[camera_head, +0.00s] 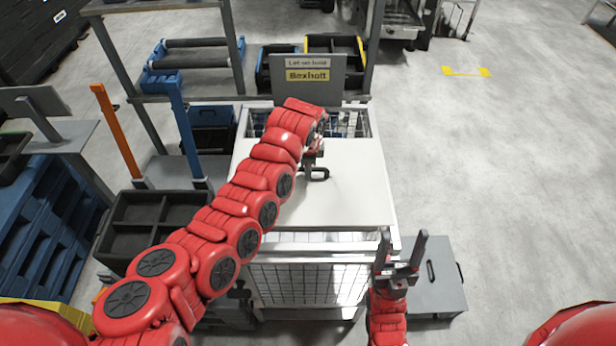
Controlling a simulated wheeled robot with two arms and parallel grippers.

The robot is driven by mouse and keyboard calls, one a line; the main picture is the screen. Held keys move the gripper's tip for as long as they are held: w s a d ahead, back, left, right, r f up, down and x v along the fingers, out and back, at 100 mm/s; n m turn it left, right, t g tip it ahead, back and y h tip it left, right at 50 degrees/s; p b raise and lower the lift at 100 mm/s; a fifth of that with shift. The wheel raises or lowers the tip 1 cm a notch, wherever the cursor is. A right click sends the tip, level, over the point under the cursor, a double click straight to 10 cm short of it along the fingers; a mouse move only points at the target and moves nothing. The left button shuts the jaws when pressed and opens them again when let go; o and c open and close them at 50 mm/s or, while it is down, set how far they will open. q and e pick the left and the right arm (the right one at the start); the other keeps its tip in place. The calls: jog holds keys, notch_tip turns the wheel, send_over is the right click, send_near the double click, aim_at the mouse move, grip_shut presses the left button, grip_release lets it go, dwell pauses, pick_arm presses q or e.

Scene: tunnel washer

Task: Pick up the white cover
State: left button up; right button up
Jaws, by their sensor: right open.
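The white cover (350,205) is a flat panel lying on top of a wire-mesh cart (310,283) in the middle of the head view. My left arm reaches across the cover's left part. My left gripper (318,170) is over the cover's upper middle, by a small dark loop-shaped part. Whether its jaws are apart or closed, or touch the cover, is not clear. My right gripper (403,245) is open and empty, with its fingers pointing up, just off the cover's near right corner.
A grey sign reading "Bexhoft" (308,76) stands behind the cart. A rack with rollers (195,55) and a black divided crate (145,222) are to the left. A grey box (440,280) sits at the cart's lower right. The floor farther right is clear.

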pick_arm(q)
grip_shut()
dwell(1.2)
